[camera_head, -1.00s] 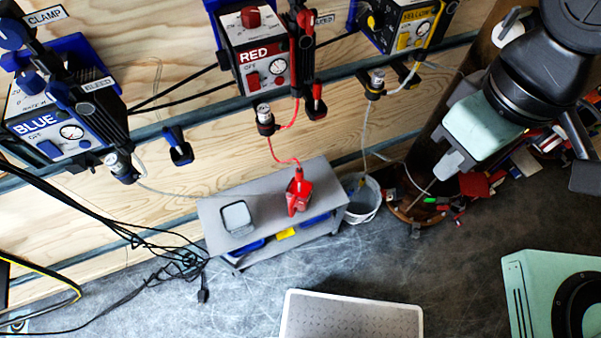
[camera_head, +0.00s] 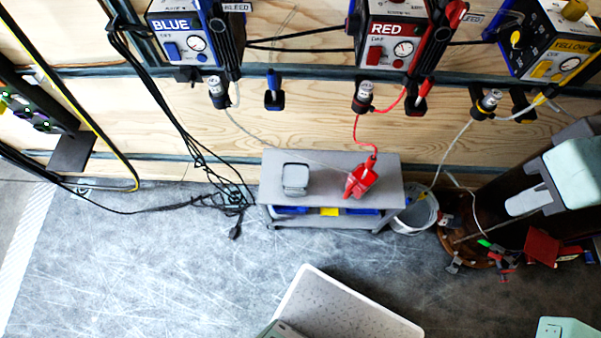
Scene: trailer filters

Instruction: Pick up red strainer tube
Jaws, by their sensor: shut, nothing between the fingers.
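The red strainer tube (camera_head: 361,181) lies tilted on the right part of the grey cart's top (camera_head: 331,165). A thin red hose runs up from it to the fitting under the box marked RED. My gripper (camera_head: 516,206) is at the right of the picture, at the end of my pale green arm. It is shut and empty, well to the right of the strainer tube and apart from it. The arm hides part of the round brown bin behind it.
A grey strainer (camera_head: 295,179) sits on the cart's left part. A white bucket (camera_head: 416,213) stands right of the cart, beside a brown bin (camera_head: 451,231) of scrap. Blue, red and yellow boxes hang on the wooden wall.

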